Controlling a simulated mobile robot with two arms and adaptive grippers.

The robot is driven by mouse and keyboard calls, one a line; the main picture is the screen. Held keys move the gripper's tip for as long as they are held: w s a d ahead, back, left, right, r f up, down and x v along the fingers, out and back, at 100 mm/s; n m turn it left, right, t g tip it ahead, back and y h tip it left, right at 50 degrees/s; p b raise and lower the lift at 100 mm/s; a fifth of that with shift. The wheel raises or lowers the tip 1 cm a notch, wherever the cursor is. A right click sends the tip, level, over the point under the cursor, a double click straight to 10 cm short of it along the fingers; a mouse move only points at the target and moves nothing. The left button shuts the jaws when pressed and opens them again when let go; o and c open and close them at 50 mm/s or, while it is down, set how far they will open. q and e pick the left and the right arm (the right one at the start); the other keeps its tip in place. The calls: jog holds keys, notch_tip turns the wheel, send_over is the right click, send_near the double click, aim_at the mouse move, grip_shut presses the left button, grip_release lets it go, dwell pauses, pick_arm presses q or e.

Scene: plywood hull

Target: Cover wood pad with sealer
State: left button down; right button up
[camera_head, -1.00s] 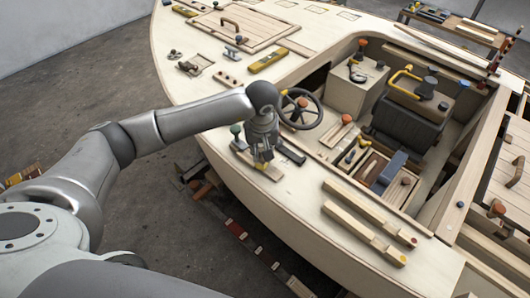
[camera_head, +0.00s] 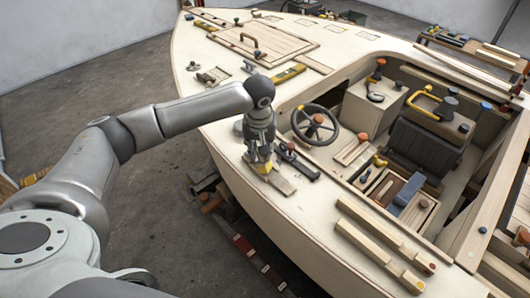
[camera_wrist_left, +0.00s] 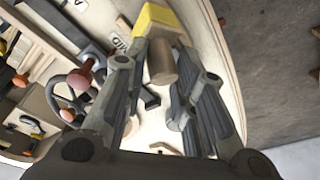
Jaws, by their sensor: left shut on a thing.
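The wood pad (camera_head: 283,184) is a pale flat strip lying on the plywood deck near the hull's edge. My left gripper (camera_head: 261,158) is over its left part in the head view. It is shut on an applicator with a yellow block (camera_wrist_left: 157,18) and a round wooden handle (camera_wrist_left: 161,62), which shows between the fingers in the left wrist view. The yellow block (camera_head: 263,168) is low over the pad; I cannot tell whether it touches. The gripper and block hide part of the pad. My right gripper is not in view.
A dark tool (camera_head: 300,163) lies close beside the pad on the right. The steering wheel (camera_head: 315,124) stands behind it. Two wooden bars (camera_head: 372,240) lie to the right on the deck. The deck edge drops to the floor on the left.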

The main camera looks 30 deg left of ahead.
pick_arm(q)
jog(key=shift+s+d+f, duration=0.25)
jog(key=shift+s+d, duration=0.1)
jog(key=shift+d, duration=0.2)
jog(key=shift+s+d+r, duration=0.1)
jog(key=shift+s+d, duration=0.15)
jog(key=shift+d, duration=0.55)
jog(key=shift+s+d+r, duration=0.1)
jog(key=shift+s+d, duration=0.15)
jog(key=shift+d, duration=0.55)
jog(key=shift+s+d+r, duration=0.1)
jog(key=shift+s+d, duration=0.1)
jog(key=shift+d, duration=0.6)
jog(key=shift+s+d+f+b, duration=0.1)
jog(key=shift+s+d+b, duration=0.3)
jog(key=shift+d, duration=0.7)
jog(key=shift+s+d+f+b, duration=0.1)
jog(key=shift+s+d+b, duration=0.25)
jog(key=shift+d, duration=0.7)
jog(key=shift+s+d+b, duration=0.4)
jog(key=shift+d, duration=0.7)
jog(key=shift+r, duration=0.15)
notch_tip(320, 180, up, 6)
jog(key=p, duration=0.2)
jog(key=shift+p, duration=0.4)
